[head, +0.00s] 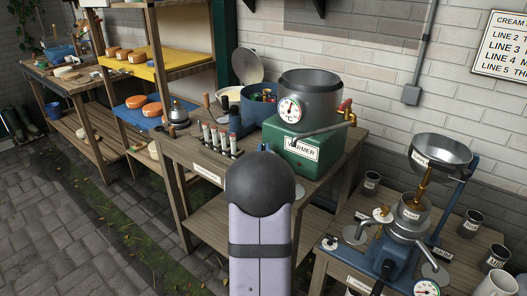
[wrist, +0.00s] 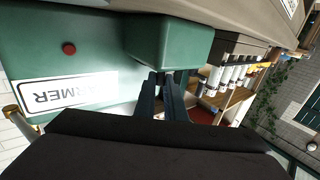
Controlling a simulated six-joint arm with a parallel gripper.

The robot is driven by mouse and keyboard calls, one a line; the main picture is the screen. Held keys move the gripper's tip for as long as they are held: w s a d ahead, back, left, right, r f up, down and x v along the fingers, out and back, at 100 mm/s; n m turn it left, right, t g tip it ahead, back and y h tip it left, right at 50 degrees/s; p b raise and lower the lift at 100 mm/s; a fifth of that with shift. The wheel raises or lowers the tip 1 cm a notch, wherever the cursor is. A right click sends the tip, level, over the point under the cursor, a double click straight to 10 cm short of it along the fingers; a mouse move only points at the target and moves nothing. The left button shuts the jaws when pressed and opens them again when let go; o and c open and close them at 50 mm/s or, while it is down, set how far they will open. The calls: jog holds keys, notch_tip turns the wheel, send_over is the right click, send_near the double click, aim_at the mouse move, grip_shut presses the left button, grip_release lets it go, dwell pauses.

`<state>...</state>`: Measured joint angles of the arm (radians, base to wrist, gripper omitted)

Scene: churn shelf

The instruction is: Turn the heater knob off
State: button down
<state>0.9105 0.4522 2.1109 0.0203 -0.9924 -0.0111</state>
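The heater is a green box (head: 303,146) labelled "WARMER" in the head view, with a grey pot (head: 310,96) and a round dial on it. In the wrist view its green face (wrist: 60,55) fills the upper left, tilted, with the label upside down. A small red round part (wrist: 69,48) sits on that face, and a green block (wrist: 170,40) juts out beside it. No knob can be made out for sure. My gripper (wrist: 162,76) has its two dark fingers close together, tips near the green block; contact is unclear. My arm hides it in the head view.
A rack of small bottles (head: 220,140) stands left of the warmer, also seen in the wrist view (wrist: 228,76). A brass tap (head: 348,112) is at the warmer's right. A separator with a steel bowl (head: 441,152) stands on the right-hand table.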

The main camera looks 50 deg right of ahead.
jog(key=shift+b, duration=0.3)
jog(key=shift+s+d+n+t+y, duration=0.1)
jog(key=shift+n+t+y, duration=0.2)
jog(key=shift+t, duration=0.1)
jog(key=shift+n+t+y+b, duration=0.4)
jog(key=shift+t+b, duration=0.1)
jog(key=shift+b, duration=0.05)
jog(key=c, duration=1.8)
grip_release()
jog(key=shift+b+v, duration=0.5)
jog(key=shift+v, duration=3.2)
